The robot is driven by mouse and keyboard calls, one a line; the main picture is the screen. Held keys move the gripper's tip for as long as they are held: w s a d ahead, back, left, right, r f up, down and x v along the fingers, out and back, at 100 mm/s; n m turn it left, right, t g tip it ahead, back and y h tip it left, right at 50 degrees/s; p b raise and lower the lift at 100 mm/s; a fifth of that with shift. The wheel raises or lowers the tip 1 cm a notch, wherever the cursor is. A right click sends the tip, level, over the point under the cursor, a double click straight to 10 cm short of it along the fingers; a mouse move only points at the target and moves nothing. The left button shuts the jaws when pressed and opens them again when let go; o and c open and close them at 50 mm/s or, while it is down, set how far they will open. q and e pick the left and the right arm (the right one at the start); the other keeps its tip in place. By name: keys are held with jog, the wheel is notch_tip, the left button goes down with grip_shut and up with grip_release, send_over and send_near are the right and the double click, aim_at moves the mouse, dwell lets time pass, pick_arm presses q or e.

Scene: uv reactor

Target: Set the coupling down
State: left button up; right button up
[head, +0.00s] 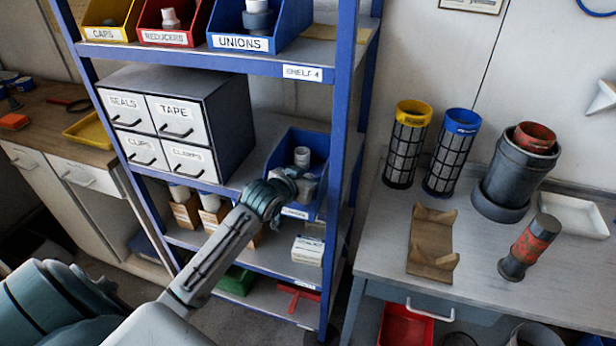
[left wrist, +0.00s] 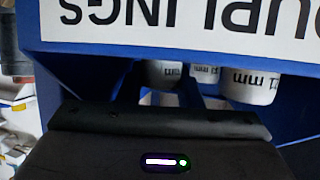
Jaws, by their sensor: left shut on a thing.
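A blue bin (head: 318,146) holding white and grey couplings stands on the middle shelf of the blue rack. A white coupling (head: 302,157) stands upright in it. My left gripper (head: 290,178) is at the bin's front opening and is shut on a coupling, mostly hidden by the gripper. In the left wrist view the bin's label (left wrist: 190,22) appears upside down, with several white fittings (left wrist: 250,86) beyond the dark gripper body (left wrist: 160,150). My right gripper is not in view.
A drawer cabinet (head: 225,120) stands left of the bin, and a blue rack post (head: 345,120) rises at its right. Bins marked unions, reducers and caps sit on the shelf above. The right bench holds cylinders (head: 450,155), a brown cradle (head: 432,240) and a red-banded part (head: 528,247).

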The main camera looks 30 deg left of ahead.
pick_arm(q)
jog(key=shift+f, duration=0.1)
jog(key=o, duration=0.7)
jog(key=b+v, duration=0.1)
jog(key=v, duration=1.1)
